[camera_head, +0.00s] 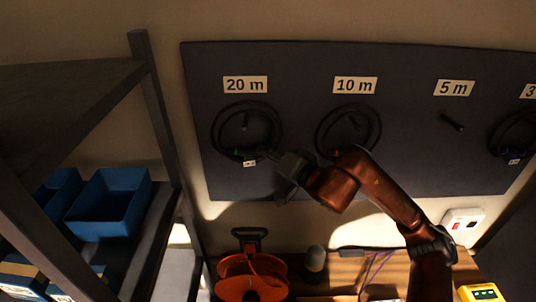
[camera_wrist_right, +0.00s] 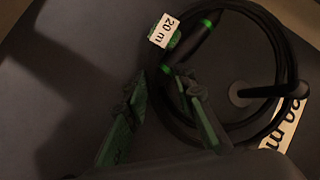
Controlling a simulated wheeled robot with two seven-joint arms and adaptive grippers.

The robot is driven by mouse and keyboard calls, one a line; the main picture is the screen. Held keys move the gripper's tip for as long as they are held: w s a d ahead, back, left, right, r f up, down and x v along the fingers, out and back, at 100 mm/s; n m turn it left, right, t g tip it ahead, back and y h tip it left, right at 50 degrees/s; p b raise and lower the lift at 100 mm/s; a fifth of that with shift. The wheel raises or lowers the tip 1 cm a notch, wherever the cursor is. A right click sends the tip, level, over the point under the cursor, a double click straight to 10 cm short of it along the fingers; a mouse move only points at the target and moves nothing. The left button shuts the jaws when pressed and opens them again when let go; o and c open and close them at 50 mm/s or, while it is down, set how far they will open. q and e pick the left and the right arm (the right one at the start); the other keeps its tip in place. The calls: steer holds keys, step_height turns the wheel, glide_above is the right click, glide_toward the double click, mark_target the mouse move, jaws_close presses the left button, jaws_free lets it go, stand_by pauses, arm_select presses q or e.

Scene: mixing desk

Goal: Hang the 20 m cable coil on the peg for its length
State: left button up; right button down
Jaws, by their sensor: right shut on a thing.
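The black 20 m cable coil (camera_head: 215,135) is at the dark wall board under the "20 m" label (camera_head: 245,85). Its white 20 m tag (camera_wrist_right: 164,30) and green-banded connectors show in the right wrist view. The 20 m peg (camera_head: 246,121) shows inside the ring, and the wrist view also shows the peg (camera_wrist_right: 258,91) within the loop. Whether the cable rests on the peg cannot be told. My right gripper (camera_head: 268,154) is shut on the coil at its lower right; its fingers (camera_wrist_right: 160,86) are beside the connectors. My left gripper is out of view.
Another coil (camera_head: 376,125) hangs under "10 m". The 5 m peg (camera_head: 452,123) is bare. A further coil (camera_head: 497,140) is at the right edge. Below are an orange reel (camera_head: 252,280) and a wooden desk (camera_head: 340,275); a shelf with blue bins (camera_head: 108,204) stands left.

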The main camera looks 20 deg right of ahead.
steer(key=shift+f, duration=0.1)
steer(key=c, duration=1.8)
jaws_free()
steer(key=shift+w+d, duration=0.1)
steer(key=shift+w, duration=0.1)
steer(key=shift+o, duration=1.3)
steer(key=shift+s, duration=0.1)
steer(key=shift+o, duration=0.2)
steer(key=shift+f, duration=0.1)
steer(key=shift+o, duration=0.9)
steer(key=o, duration=1.3)
steer(key=shift+s, duration=0.1)
